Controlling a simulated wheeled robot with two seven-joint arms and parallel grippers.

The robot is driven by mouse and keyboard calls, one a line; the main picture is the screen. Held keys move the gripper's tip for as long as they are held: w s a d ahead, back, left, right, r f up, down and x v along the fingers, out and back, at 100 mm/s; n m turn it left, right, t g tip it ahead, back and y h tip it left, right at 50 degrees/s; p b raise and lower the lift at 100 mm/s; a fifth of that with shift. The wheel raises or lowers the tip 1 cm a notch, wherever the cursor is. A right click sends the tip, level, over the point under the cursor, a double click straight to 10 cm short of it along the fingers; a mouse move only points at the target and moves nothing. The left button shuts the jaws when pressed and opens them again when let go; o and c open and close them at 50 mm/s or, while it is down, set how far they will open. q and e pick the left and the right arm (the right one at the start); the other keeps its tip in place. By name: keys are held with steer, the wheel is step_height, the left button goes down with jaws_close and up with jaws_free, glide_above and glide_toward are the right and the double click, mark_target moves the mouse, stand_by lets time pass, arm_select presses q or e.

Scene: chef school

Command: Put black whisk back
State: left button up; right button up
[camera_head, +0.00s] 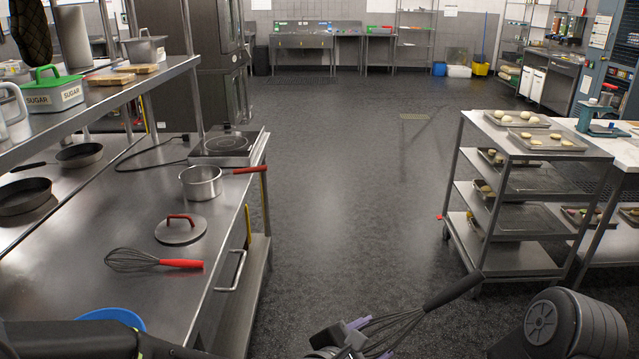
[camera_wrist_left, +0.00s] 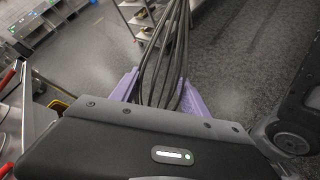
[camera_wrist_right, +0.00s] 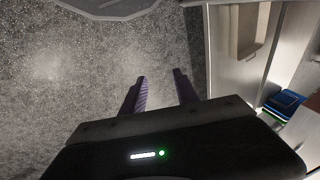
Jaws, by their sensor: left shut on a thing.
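My left gripper (camera_head: 345,337) is at the bottom of the head view, shut on the black whisk (camera_head: 452,292). The whisk's wire loops lie between the purple fingers and its black handle points up to the right, over open floor. In the left wrist view the whisk's dark wires (camera_wrist_left: 165,50) run up between the fingertips (camera_wrist_left: 156,88). A second whisk (camera_head: 180,263), with a red handle, lies on the steel counter (camera_head: 105,285) at left. My right gripper (camera_wrist_right: 160,88) shows in its wrist view with fingers apart and nothing between them, above the floor.
A pot (camera_head: 201,183), a lid (camera_head: 181,229) and a hot plate (camera_head: 225,143) stand on the left counter. The edge of a blue bowl (camera_head: 113,317) shows at bottom left. A steel rack (camera_head: 468,218) with baking trays stands at right. The floor between is clear.

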steer(key=shift+m+t, duration=0.4)
steer(key=shift+t, duration=0.2)
steer(key=shift+w+d+r, duration=0.25)
steer(key=shift+w+r, duration=0.1)
steer(key=shift+w, duration=0.4)
steer(key=shift+w+d+r, duration=0.2)
steer(key=shift+w+r, duration=0.15)
steer(key=shift+w, duration=0.35)
steer(key=shift+w+d+r, duration=0.25)
steer(key=shift+w+r, duration=0.1)
steer(key=shift+w, duration=0.4)
